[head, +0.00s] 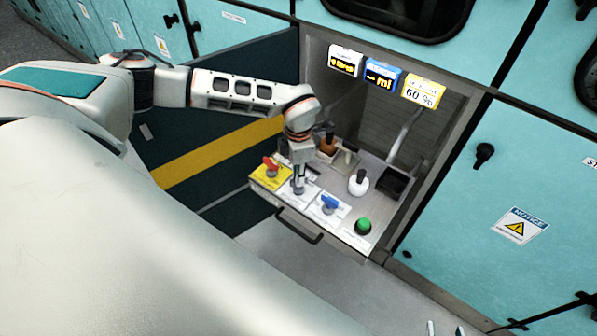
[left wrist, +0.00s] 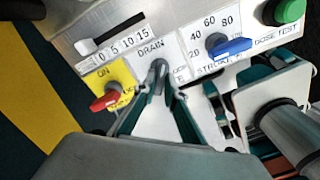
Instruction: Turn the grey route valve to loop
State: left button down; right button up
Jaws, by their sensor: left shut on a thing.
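The grey route valve (left wrist: 160,67) is on a white label plate, between the red knob and the blue knob. In the left wrist view the word DRAIN is just above it, with a partly hidden label to its right. My left gripper (head: 299,188) reaches down onto the panel, and its two fingers (left wrist: 159,82) are closed around the valve's handle. The fingers cover much of the handle, so its exact pointing is hard to tell. In the head view the gripper largely hides the valve.
A red knob (head: 270,163) on yellow is left of the valve. A blue knob (head: 329,203) and a green button (head: 363,226) are to the right. A white bottle (head: 358,184) with a black top stands behind. A dark handle (head: 300,228) is on the panel's front.

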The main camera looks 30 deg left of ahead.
pick_arm(q)
jog(key=m+p, duration=0.1)
jog(key=m, duration=0.1)
jog(key=shift+r+m, duration=0.1)
jog(key=shift+m, duration=0.3)
jog(key=m+p, duration=0.1)
jog(key=m, duration=0.2)
jog(key=shift+m, duration=0.3)
jog(key=shift+m+p, duration=0.35)
jog(key=shift+m, duration=1.55)
pick_arm(e)
jog(key=shift+s+d+r+h, duration=0.1)
jog(key=shift+s+d+h, duration=0.15)
jog(key=shift+d, duration=0.3)
jog(key=shift+s+d+h, duration=0.15)
jog(key=shift+s+d, duration=0.2)
jog(key=shift+d, duration=0.15)
pick_arm(q)
jog(key=c, duration=2.1)
grip_release()
pick_arm(e)
jog(key=shift+d, duration=0.1)
